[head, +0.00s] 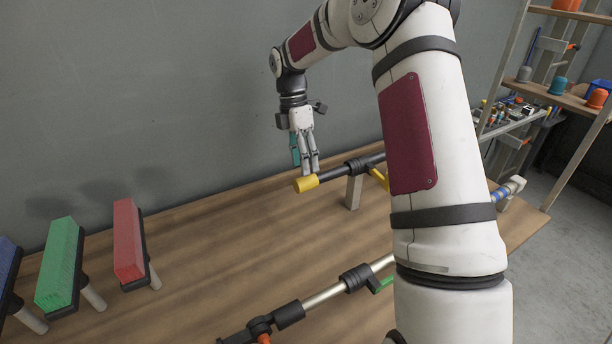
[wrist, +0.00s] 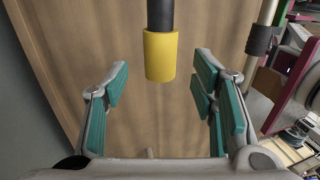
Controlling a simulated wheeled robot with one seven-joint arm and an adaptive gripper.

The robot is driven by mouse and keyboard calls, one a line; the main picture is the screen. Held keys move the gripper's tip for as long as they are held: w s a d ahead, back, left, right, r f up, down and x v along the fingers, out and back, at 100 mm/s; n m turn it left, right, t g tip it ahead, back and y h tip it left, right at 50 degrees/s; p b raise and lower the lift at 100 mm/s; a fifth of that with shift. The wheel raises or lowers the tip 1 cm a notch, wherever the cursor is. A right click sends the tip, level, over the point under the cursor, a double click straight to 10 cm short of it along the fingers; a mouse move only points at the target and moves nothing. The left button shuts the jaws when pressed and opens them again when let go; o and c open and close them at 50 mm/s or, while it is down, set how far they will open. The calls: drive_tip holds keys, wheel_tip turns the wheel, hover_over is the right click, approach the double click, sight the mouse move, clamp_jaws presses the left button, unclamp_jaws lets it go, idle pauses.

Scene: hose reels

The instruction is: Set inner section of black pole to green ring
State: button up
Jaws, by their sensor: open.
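The black pole (head: 338,172) lies across a wooden support above the bench, with a yellow end piece (head: 306,184) at its left end. A dark clamp collar (head: 357,166) with a yellow lever (head: 379,178) sits on it. My gripper (head: 306,164) is open and empty, close by the yellow end. In the wrist view the yellow end (wrist: 160,57) is ahead, between and beyond the open teal-padded fingers (wrist: 160,92), apart from them. My arm hides the pole's middle. A blue band (head: 501,194) shows on a pale section at the right. I cannot make out a green ring.
A second pole (head: 325,295) with a dark collar and green lever (head: 381,285) lies nearer on the bench. Blue, green (head: 60,262) and red (head: 128,240) brushes stand at left. Shelves (head: 560,100) stand at right. The bench (head: 220,240) between is clear.

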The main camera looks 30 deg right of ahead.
drive_tip(key=shift+p+x, duration=0.45)
drive_tip(key=shift+x, duration=2)
clamp_jaws()
